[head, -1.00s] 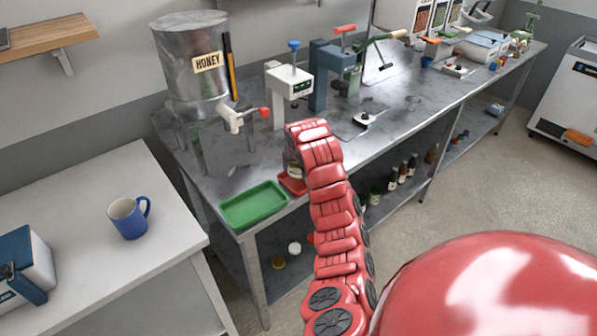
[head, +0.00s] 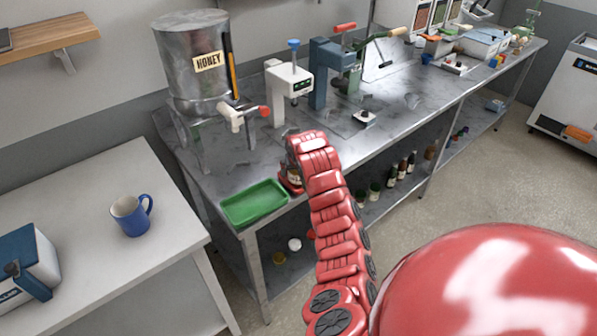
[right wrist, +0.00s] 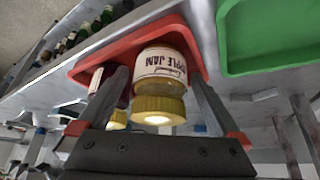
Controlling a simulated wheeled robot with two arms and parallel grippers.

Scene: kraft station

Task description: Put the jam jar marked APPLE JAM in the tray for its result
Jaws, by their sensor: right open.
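The jar marked APPLE JAM (right wrist: 160,68) has a yellow lid (right wrist: 158,108) and a cream label. In the right wrist view it is at the red tray (right wrist: 100,57), between the fingers of my right gripper (right wrist: 158,80). The fingers are open, one on each side of the jar; contact cannot be made out. Another jar with a yellow lid (right wrist: 116,118) is partly hidden behind the left finger. In the head view my right arm covers most of the red tray (head: 284,186). My left gripper is not in view.
A green tray (head: 255,203) lies beside the red tray at the bench's front edge. The honey tank (head: 190,70) with its tap and a white device (head: 288,88) stand behind. Bottles (head: 402,170) stand on the shelf below. A blue mug (head: 130,215) is on the left table.

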